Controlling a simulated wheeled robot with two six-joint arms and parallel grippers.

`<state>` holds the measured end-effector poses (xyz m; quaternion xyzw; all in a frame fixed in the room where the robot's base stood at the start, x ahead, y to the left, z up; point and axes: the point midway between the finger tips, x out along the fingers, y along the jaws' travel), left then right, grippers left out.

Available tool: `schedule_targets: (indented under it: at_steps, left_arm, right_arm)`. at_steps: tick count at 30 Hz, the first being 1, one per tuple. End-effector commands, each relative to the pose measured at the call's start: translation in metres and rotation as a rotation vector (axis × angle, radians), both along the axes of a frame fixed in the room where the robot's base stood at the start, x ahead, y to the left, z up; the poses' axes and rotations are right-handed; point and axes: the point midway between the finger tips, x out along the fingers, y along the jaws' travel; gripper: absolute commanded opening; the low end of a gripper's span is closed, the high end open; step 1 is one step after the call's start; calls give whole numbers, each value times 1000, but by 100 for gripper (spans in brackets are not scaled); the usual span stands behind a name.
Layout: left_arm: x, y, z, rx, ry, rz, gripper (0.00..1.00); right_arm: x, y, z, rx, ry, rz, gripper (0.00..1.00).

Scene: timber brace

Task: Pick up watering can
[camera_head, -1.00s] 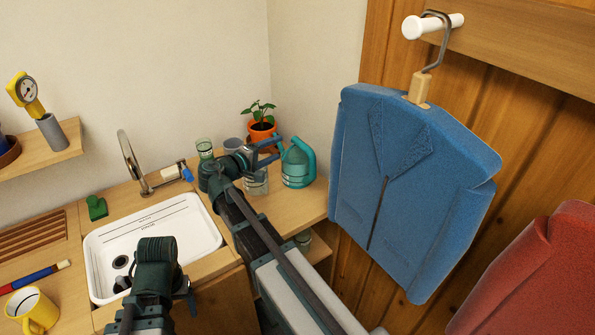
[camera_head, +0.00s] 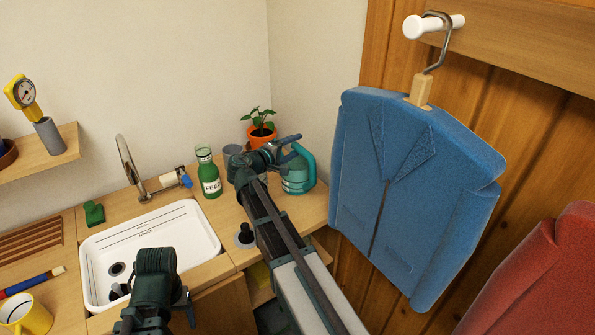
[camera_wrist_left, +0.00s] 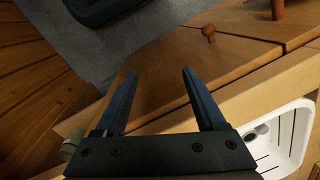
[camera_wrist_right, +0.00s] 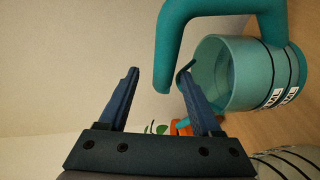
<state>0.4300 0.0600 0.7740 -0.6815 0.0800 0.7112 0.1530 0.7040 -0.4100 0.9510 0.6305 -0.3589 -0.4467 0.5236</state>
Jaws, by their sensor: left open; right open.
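The teal watering can (camera_head: 301,178) stands on the counter near the corner, partly hidden by my right gripper. In the right wrist view its curved handle (camera_wrist_right: 176,40) and round body (camera_wrist_right: 232,75) fill the upper right. My right gripper (camera_head: 287,147) is open and empty. In the right wrist view its fingers (camera_wrist_right: 160,75) reach beside the can, the right finger overlapping the edge of the body; contact cannot be told. My left gripper (camera_wrist_left: 160,75) is open and empty, near the front of the sink cabinet.
A green FEED bottle (camera_head: 208,176), a grey cup (camera_head: 232,151) and a potted plant (camera_head: 261,133) stand near the can. The white sink (camera_head: 150,240) lies left of my right arm. A blue jacket (camera_head: 410,190) hangs to the right.

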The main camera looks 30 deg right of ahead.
Motion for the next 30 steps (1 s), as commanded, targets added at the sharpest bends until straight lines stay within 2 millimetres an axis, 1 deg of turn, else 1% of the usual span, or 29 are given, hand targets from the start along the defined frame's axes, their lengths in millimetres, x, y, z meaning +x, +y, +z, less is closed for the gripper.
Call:
schedule_targets:
  at_steps: [5, 9, 12, 17, 18, 23, 27, 28, 30]
  left_arm:
    - [0, 0, -10, 0, 0, 0, 72]
    - [0, 0, -13, 0, 0, 0, 72]
    - [0, 0, -13, 0, 0, 0, 72]
    - [0, 0, -12, 0, 0, 0, 72]
    - [0, 0, -12, 0, 0, 0, 72]
    - [0, 0, -12, 0, 0, 0, 72]
    - [0, 0, -12, 0, 0, 0, 72]
    - [0, 0, -12, 0, 0, 0, 72]
    - [0, 0, -12, 0, 0, 0, 72]
  right_arm:
    - [4, -23, -10, 0, 1, -3, 66]
    - [11, -40, -13, 0, 0, -2, 66]
    - [12, -44, -13, 0, 0, 0, 66]
    - [12, -43, -12, 0, 0, 0, 66]
    - [11, -43, -12, 0, 0, 0, 58]
    - [11, -43, -12, 0, 0, 0, 30]
    - [11, -43, -12, 0, 0, 0, 4]
    - [11, -43, -12, 0, 0, 0, 0]
    - [11, -43, -12, 0, 0, 0, 0]
